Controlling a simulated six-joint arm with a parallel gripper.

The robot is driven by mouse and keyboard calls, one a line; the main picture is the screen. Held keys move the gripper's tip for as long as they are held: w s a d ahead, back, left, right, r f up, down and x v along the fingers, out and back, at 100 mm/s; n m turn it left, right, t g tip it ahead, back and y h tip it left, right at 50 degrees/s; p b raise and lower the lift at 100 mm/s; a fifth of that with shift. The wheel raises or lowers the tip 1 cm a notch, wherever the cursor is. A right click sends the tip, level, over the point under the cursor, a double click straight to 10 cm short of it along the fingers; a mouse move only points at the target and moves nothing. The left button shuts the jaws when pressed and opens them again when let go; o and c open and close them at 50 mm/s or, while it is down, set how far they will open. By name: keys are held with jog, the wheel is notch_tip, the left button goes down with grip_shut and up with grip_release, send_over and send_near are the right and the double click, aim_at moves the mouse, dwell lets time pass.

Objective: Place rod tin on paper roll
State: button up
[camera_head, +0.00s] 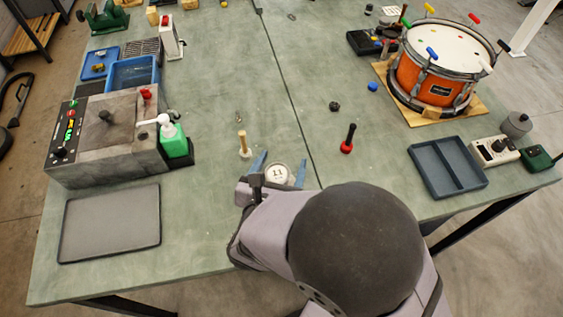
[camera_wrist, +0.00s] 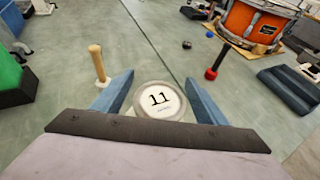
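How far down the fingers reach is hidden. I cannot clearly identify a paper roll. A wooden peg on a small pale base (camera_head: 244,146) stands just left of my gripper.
A red-based black-handled tool (camera_head: 347,140) stands to the right. A divided tray (camera_head: 447,167) and orange drum (camera_head: 436,75) are right. The bench centre is mostly clear.

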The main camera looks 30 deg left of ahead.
jog(key=shift+r, duration=0.1)
jog(key=shift+r, duration=0.15)
jog(key=v, duration=1.2)
dwell(0.3)
jog(key=w+d+f+m+g+h+p, duration=0.1)
jog(key=w+d+m+g+h, duration=0.1)
jog(key=w+d+m+h, duration=0.4)
jog(key=w+d+f+m+g+h+p, duration=0.1)
jog(key=w+d+f+m+g+h, duration=0.15)
jog(key=w+d+m, duration=0.6)
jog(key=s+d+f+m+g+y, duration=0.1)
jog(key=s+d+m+g+y, duration=0.1)
jog(key=d+m, duration=0.8)
jog(key=s+d+f+m+g+y, duration=0.1)
jog(key=s+d+m+g, duration=0.3)
jog(key=d+m, duration=0.5)
jog(key=m+g+y, duration=0.1)
jog(key=m+g, duration=0.1)
jog(key=m, duration=0.4)
jog(key=shift+s+d+p, duration=0.35)
